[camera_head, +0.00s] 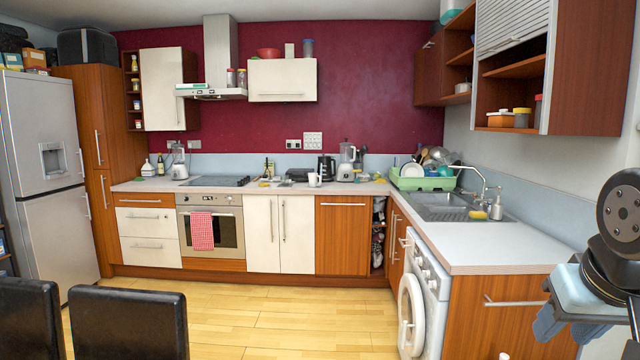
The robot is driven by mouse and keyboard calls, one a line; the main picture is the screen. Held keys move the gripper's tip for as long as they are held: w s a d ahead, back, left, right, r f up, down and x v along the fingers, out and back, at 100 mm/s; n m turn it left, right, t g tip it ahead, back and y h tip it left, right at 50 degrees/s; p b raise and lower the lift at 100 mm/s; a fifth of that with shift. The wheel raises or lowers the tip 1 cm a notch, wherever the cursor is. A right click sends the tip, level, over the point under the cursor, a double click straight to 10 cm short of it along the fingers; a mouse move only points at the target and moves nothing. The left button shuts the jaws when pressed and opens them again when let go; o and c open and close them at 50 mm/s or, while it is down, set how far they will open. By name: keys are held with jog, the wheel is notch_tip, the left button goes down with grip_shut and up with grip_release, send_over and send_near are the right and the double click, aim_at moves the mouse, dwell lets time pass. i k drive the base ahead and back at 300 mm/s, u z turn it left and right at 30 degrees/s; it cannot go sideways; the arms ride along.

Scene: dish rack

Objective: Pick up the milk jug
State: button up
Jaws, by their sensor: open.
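A white jug-like container (147,168) stands upright on the far left end of the back counter, left of a dark green bottle; it is small in view and looks like the milk jug. My gripper (558,328) is at the right edge, in front of the right-hand counter's end cabinet. It is pale blue and hangs from my black arm. It is open with nothing seen in it. It is far from the white container, across the room. Part of my arm is cut off by the frame.
The back counter (225,188) holds a hob, a white mug (314,180), a kettle and blenders. A green dish rack (420,180) stands by the sink (445,204). Black chairs (130,320) stand at lower left. The middle floor (300,320) is clear.

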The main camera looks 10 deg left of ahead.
aim_at(313, 177)
jog(key=u, duration=0.7)
jog(key=i, duration=5.45)
